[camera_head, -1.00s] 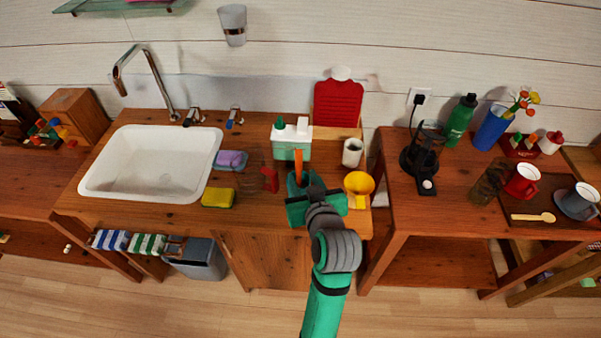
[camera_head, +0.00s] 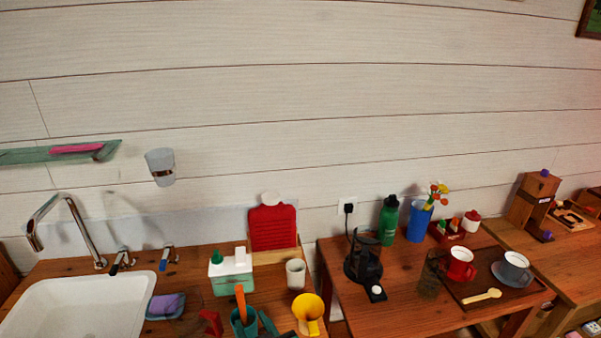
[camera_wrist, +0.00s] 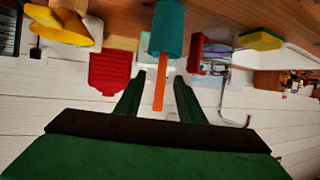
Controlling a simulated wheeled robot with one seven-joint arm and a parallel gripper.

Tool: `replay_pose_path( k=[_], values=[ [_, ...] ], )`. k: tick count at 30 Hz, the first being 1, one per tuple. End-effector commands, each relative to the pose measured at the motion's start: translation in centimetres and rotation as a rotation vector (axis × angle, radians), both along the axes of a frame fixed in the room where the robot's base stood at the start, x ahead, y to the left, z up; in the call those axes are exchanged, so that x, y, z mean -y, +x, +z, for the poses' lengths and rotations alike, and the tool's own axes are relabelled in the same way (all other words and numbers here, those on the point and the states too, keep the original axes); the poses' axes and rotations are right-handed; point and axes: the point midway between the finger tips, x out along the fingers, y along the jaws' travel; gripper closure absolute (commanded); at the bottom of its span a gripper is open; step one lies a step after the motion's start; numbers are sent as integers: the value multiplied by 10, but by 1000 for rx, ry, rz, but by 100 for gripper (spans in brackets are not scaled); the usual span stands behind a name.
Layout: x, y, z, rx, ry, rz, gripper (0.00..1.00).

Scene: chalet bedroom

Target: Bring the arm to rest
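My gripper (camera_wrist: 160,76) shows in the wrist view, whose picture is upside down. Its two dark green fingers are apart, with a visible gap between them. A teal cup (camera_wrist: 167,30) with an orange stick (camera_wrist: 159,90) is ahead of it. The stick appears between the fingers in the picture, but they do not close on it. In the head view the cup (camera_head: 244,325) and stick (camera_head: 240,302) are at the bottom edge. A teal piece right beside the cup looks like part of my gripper; the rest of my arm is out of that view.
Close by on the counter are a yellow funnel (camera_head: 308,313), a white cup (camera_head: 295,273), a soap box (camera_head: 231,273) and a red board (camera_head: 272,228). The sink (camera_head: 85,308) is at left. A side table at right holds a black appliance (camera_head: 364,262) and mugs.

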Motion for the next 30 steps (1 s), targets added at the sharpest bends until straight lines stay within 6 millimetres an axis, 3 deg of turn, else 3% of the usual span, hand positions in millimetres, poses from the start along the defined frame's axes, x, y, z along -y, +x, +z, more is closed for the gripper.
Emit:
replay_pose_path(
  k=[8,15,24,30],
  values=[
    [33,-33,-64,-14,51,-151,65],
    [64,-77,-108,-2,74,-280,65],
    [99,-149,-144,31,70,-407,65],
    [116,-203,-153,61,57,-467,65]
  ],
)
